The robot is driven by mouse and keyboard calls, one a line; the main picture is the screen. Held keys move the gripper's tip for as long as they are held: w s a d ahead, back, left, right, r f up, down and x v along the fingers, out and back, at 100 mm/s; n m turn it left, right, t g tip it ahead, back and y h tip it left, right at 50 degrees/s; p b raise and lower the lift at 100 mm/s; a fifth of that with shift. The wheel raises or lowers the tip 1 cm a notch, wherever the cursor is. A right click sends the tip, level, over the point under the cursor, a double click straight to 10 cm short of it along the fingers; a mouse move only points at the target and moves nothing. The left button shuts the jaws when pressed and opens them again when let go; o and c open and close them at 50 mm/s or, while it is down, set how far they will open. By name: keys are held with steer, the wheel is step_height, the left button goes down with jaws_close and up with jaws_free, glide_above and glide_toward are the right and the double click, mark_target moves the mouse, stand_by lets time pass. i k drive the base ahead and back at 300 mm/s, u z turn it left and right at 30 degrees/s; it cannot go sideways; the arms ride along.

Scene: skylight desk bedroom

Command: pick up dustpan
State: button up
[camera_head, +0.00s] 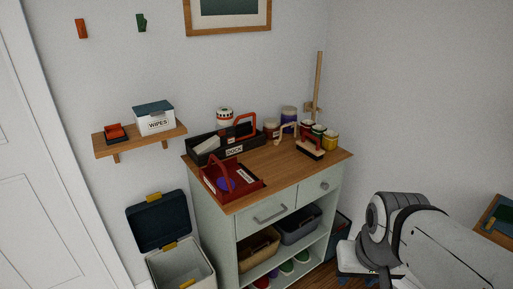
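A red, low, open pan with an arched red handle, which looks like the dustpan (247,189), lies on the front left of the cabinet's wooden top. It has pale labels, and a blue-purple round patch or object shows in it. It sits just in front of a dark caddy (205,157) labelled "DOCK", close to it; I cannot tell if they touch. Part of my white arm shows at the lower right, well apart from the pan. My gripper is not in view.
The cabinet top (275,165) also bears a red-handled brush (311,152), several jars and an upright wooden pole (319,75). A wall shelf (172,136) holds a wipes box (155,122). An open bin (180,268) stands left of the cabinet. Bare wood shows right of the pan.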

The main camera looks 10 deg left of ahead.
mark_target(229, 181)
steer(key=u, duration=0.1)
steer(key=i, duration=0.95)
steer(key=u, duration=0.8)
steer(key=i, duration=0.45)
steer(key=u, duration=0.45)
